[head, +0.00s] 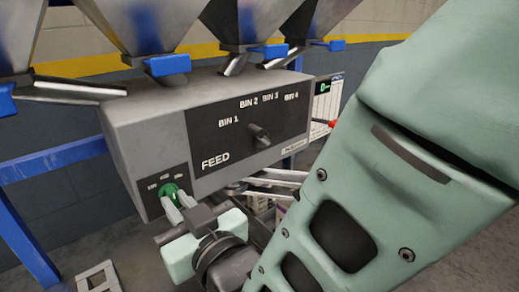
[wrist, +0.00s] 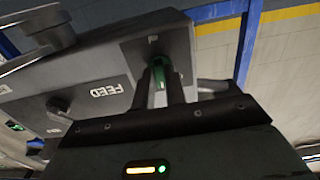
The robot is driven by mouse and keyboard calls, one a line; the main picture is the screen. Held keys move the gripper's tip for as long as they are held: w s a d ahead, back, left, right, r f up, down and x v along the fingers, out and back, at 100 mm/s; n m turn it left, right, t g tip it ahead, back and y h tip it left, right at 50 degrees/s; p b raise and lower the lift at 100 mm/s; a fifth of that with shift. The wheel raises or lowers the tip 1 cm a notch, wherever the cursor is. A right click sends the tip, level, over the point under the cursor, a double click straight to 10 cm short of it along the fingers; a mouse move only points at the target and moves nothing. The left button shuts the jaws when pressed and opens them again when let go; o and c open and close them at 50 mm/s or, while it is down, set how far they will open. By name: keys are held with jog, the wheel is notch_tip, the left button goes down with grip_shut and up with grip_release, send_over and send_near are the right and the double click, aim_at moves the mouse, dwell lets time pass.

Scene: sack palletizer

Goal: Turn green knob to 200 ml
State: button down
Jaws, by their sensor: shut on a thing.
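The green knob (head: 170,193) sits on a dark panel at the lower left of the grey control box, with small markings above it that are too small to read surely. My gripper (head: 180,207) reaches it from below and is shut on the knob. In the wrist view the two fingers (wrist: 161,88) stand on either side of the green knob (wrist: 160,73). The fingers hide part of the knob, and its exact setting cannot be told.
The grey control box (head: 125,120) carries a black FEED selector knob (head: 259,135) with several bin labels. Metal hoppers (head: 150,22) with blue parts hang above. A blue frame (head: 55,160) stands at the left. A small display unit (head: 323,100) is behind, right of the box.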

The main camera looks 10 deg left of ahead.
dwell(0.3)
jog(key=c, duration=1.4)
grip_release()
jog(key=shift+c, duration=0.2)
jog(key=b+v, duration=0.6)
jog(key=v, duration=0.2)
jog(key=shift+s+d+f, duration=0.15)
jog(key=shift+d+f, duration=0.15)
jog(key=shift+d, duration=0.05)
jog(key=b, duration=0.4)
jog(key=shift+s+d, duration=0.15)
jog(key=shift+d, duration=0.1)
jog(key=b+v, duration=0.8)
jog(key=b, duration=0.1)
jog(key=shift+r, duration=0.3)
